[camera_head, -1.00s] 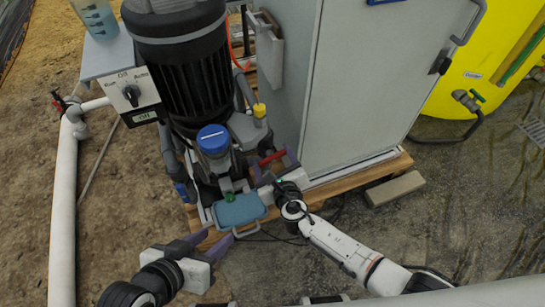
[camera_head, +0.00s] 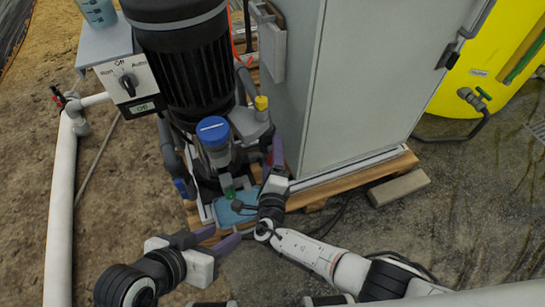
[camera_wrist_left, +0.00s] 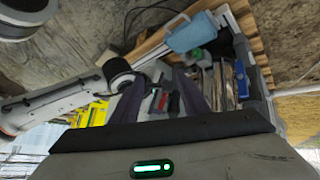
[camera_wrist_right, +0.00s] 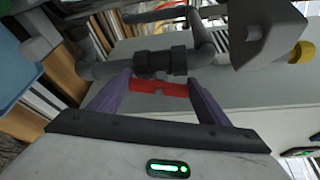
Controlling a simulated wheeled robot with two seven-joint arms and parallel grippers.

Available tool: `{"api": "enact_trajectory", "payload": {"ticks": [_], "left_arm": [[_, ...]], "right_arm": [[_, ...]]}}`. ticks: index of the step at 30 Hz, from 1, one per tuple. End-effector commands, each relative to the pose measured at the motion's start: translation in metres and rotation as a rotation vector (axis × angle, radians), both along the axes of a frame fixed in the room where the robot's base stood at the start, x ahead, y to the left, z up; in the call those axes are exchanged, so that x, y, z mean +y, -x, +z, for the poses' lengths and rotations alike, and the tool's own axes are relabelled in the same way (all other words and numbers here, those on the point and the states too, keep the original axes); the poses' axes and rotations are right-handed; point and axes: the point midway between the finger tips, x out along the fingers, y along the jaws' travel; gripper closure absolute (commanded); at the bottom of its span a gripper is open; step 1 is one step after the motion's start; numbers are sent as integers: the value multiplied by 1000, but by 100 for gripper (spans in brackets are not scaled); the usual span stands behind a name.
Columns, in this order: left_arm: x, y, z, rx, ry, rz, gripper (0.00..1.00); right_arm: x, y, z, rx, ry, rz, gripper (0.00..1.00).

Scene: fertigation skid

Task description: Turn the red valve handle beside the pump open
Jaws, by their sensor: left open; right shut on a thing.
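The red valve handle (camera_wrist_right: 158,88) lies between my right gripper's purple fingers in the right wrist view, in front of a dark grey pipe fitting (camera_wrist_right: 160,62). My right gripper (camera_wrist_right: 158,97) is shut on it. In the head view my right gripper (camera_head: 272,160) reaches in beside the pump (camera_head: 185,75), and its fingers and wrist hide most of the handle. My left gripper (camera_head: 212,238) is open and empty in front of the skid, below the light blue case; its spread fingers also show in the left wrist view (camera_wrist_left: 162,98).
A grey cabinet (camera_head: 355,80) stands close to the right of the valve. The light blue case (camera_head: 228,214) lies at the skid's front, partly behind my right wrist. A blue-capped filter (camera_head: 213,135) stands left of the handle. A concrete block (camera_head: 398,188) lies right; bare ground is in front.

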Motion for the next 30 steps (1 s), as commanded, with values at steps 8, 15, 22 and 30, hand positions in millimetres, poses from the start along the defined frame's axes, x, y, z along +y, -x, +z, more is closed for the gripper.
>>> {"api": "enact_trajectory", "payload": {"ticks": [8, 15, 22, 30], "left_arm": [[-8, -4, 6, -39, 56, 4, 59], [-12, -5, 12, -58, 80, 5, 59], [-13, -5, 14, -61, 91, 5, 59], [-14, -6, 17, -68, 94, 5, 59]], "right_arm": [[-1, 1, -5, -61, 190, -2, 52], [-1, 0, -4, -91, 283, -3, 52], [-2, 0, -4, -102, 316, -4, 52], [-2, 0, -4, -102, 321, -3, 52]]}}
